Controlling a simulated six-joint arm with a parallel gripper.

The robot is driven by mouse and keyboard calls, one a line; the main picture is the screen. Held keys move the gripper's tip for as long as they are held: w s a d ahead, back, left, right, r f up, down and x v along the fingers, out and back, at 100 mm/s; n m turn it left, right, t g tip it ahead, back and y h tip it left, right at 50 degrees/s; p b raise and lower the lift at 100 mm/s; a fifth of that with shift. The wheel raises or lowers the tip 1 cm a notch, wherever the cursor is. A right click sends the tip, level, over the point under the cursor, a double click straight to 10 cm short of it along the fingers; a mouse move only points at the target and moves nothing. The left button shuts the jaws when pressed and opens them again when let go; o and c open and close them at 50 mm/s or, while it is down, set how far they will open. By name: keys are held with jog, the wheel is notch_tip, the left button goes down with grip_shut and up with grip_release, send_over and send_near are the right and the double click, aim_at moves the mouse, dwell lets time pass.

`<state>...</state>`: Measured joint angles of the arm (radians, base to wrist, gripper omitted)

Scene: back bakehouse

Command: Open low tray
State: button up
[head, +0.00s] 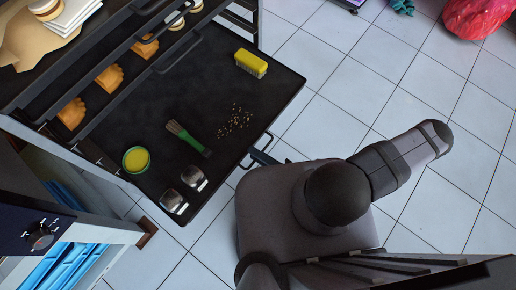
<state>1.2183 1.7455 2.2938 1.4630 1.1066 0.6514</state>
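The low tray (215,85) is a wide black tray. It extends far out from the rack at the left, below the upper trays. A dark bar handle (268,141) sits on its front edge at the right. My gripper (262,157) is at this handle, with a dark finger part showing beside or on the bar. My arm covers most of the gripper, so I cannot tell whether it is shut on the handle. On the tray lie a yellow scrubbing brush (251,63), a green-handled pastry brush (188,138), scattered crumbs (235,121), a round yellow-topped tub (136,159) and two glass-and-metal items (183,188).
Upper trays hold bread pieces (108,79) and small round items. The tiled floor (335,70) right of the tray is clear up to a red sack (480,15).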

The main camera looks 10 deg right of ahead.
dwell(0.3)
jog(key=shift+f, duration=0.1)
grip_shut()
jog(key=shift+d, duration=0.1)
jog(key=f+b+v, duration=0.2)
jog(key=v, duration=0.7)
jog(key=shift+s+d, duration=0.2)
grip_release()
jog(key=shift+f, duration=0.1)
jog(key=shift+a, duration=0.1)
